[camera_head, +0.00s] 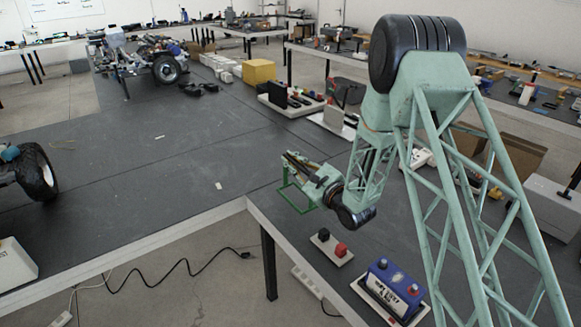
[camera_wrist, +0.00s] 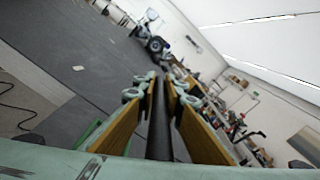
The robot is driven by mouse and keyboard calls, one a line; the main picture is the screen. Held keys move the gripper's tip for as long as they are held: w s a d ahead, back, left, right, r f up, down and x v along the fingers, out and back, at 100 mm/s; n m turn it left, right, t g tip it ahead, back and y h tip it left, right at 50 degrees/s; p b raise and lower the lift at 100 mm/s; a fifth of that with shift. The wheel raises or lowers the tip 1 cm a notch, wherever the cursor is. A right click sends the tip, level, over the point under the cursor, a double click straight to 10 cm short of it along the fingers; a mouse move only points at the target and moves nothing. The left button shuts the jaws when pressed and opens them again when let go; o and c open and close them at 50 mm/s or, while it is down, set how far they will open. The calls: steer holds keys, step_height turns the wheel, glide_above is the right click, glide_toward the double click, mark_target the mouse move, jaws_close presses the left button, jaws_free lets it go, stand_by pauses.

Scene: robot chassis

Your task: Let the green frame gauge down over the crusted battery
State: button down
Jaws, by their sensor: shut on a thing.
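The green frame gauge (camera_head: 291,203) hangs at my gripper (camera_head: 293,162), above the dark bench near its front edge. My gripper is shut on it; in the wrist view the yellow-padded fingers (camera_wrist: 158,88) close on a dark bar (camera_wrist: 159,130). A bit of green frame (camera_wrist: 90,135) shows at the lower left there. A blue battery (camera_head: 393,284) with a white label and a red terminal stands on a tray at the bench front, right of and nearer than the gauge. Crust on it is too small to tell. The gauge is well apart from the battery.
A small pale block with a black and a red knob (camera_head: 332,246) lies between gauge and battery. A board with dark parts (camera_head: 291,98) and a yellow box (camera_head: 258,72) stand farther back. The bench left of my gripper (camera_head: 190,160) is mostly clear.

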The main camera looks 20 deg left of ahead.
steer(key=shift+r+p, duration=0.3)
steer(key=shift+r, duration=1.65)
steer(key=shift+s, duration=0.1)
